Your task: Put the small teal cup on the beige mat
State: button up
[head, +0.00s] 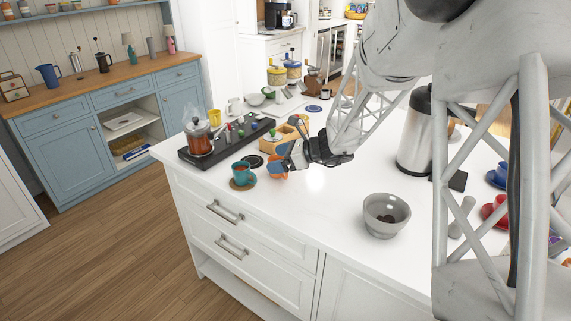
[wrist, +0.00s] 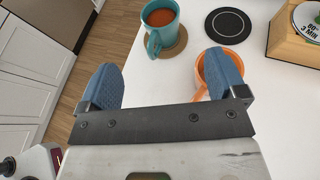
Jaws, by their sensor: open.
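The teal cup (head: 241,172) stands upright near the counter's front edge, with orange-brown liquid inside. In the wrist view the teal cup (wrist: 163,35) has its handle turned toward my gripper. A round tan-brown mat (head: 236,186) lies under the cup, and its edge also shows in the wrist view (wrist: 180,43). The cup appears to rest on it. My gripper (head: 283,158) is open and empty, to the right of the cup in the head view. In the wrist view the cup is beyond my fingertips (wrist: 160,72), apart from them.
An orange cup (wrist: 232,61) is close to my right finger, which partly hides it. A black round mat (wrist: 228,23) lies beyond it. A black tray (head: 190,157) with a glass pot (head: 200,139), a wooden box (wrist: 292,40) and a grey bowl (head: 386,214) stand around.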

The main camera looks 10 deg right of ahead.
jog(key=s+r+n+g+h, duration=0.2)
jog(key=s+r+n, duration=0.3)
jog(key=s, duration=0.5)
jog(key=s+r+n+g+h, duration=0.25)
jog(key=s+n, duration=0.35)
jog(key=s, duration=0.5)
jog(key=s+d+r+n+t+h, duration=0.1)
jog(key=s+d+n+h, duration=0.2)
jog(key=s, duration=0.7)
jog(key=s+d+r+n+t+h, duration=0.1)
jog(key=s+d+n+h, duration=0.3)
jog(key=s+n, duration=0.4)
jog(key=shift+s+d+r+h, duration=0.3)
jog(key=shift+s+h, duration=0.35)
jog(key=shift+s, duration=0.4)
